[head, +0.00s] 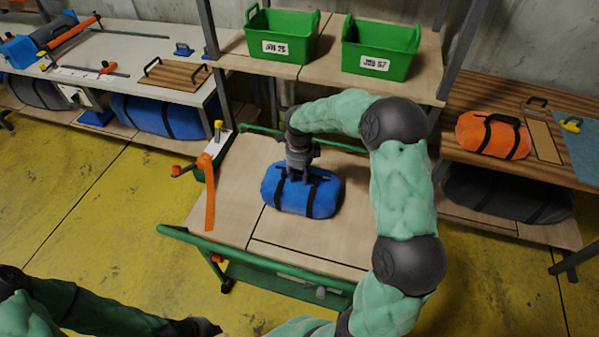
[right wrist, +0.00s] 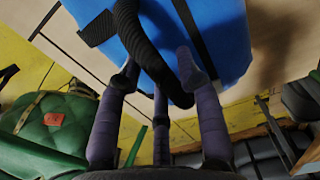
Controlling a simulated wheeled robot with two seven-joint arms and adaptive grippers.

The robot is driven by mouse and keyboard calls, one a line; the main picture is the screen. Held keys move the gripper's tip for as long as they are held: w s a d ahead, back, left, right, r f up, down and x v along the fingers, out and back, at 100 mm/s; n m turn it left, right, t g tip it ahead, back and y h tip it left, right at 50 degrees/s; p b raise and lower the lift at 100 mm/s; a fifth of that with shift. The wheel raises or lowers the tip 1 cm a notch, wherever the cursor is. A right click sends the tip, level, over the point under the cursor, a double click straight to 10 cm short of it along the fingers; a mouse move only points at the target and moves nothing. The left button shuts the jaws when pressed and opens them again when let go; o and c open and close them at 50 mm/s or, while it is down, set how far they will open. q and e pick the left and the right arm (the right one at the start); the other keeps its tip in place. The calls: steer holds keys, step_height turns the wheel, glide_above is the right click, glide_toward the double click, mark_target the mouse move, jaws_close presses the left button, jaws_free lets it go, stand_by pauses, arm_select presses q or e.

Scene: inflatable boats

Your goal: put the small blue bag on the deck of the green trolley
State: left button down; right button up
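The small blue bag (head: 318,196), with black straps, is over the wooden deck of the green trolley (head: 300,258). It looks level and seems to rest on the deck; a small gap beneath it cannot be ruled out. My right gripper (head: 298,172) points down at the top of the bag. In the right wrist view my right gripper's fingers (right wrist: 158,78) close around the black handle of the blue bag (right wrist: 228,40). My left gripper (head: 200,327) is low at the bottom edge, away from the trolley, partly cut off; its fingers are not clear.
Green bins (head: 282,36) stand on the shelf behind. An orange bag (head: 492,135) lies on the right bench. A larger blue bag (head: 160,115) lies under the left bench. The yellow floor (head: 100,200) at left is free.

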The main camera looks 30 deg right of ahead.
steer(key=shift+r, duration=0.1)
step_height(320, 180, up, 12)
steer(key=p, duration=0.3)
stand_by(0.5)
stand_by(1.3)
